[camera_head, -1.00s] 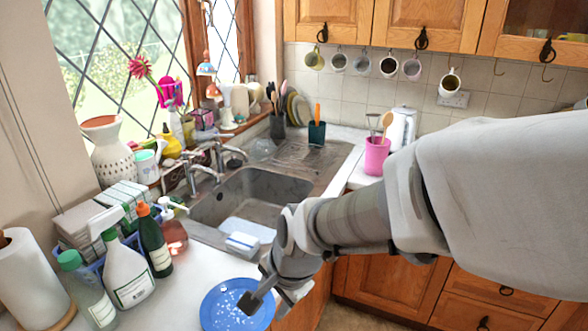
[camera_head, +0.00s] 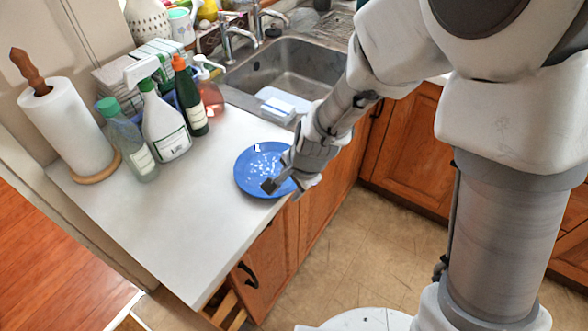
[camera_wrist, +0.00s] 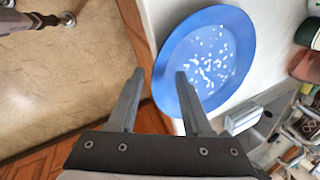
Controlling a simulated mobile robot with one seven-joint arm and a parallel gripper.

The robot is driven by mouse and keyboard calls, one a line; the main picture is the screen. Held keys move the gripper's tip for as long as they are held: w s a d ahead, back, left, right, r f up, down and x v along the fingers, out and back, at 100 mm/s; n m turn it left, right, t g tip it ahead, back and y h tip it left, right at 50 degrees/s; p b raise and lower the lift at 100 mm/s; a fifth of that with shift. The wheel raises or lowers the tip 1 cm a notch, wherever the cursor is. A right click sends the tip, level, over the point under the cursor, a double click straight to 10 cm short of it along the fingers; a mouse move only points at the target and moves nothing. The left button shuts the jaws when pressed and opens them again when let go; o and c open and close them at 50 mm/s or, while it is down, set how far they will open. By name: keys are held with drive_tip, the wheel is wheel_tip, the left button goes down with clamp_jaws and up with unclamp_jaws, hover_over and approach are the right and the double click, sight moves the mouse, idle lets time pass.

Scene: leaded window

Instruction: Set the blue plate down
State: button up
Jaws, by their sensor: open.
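The blue plate (camera_head: 252,165), speckled with white bits, lies flat on the white countertop near its front edge, left of the sink. It also shows in the wrist view (camera_wrist: 215,22). My gripper (camera_head: 272,187) is at the plate's near right rim. In the wrist view my gripper (camera_wrist: 156,74) has its two fingers apart with nothing clamped between them. The right finger overlaps the plate's rim in that view, and the left finger is over the floor and cabinet side. I cannot tell whether a finger touches the plate.
Several bottles (camera_head: 165,125) and a paper towel roll (camera_head: 68,128) stand at the back left. The sink (camera_head: 285,75) holds a white and blue item (camera_head: 282,103). The countertop (camera_head: 185,225) left of the plate is clear. Wooden cabinets (camera_head: 265,265) drop below the counter edge.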

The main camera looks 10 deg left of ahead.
clamp_jaws()
idle(0.3)
idle(1.2)
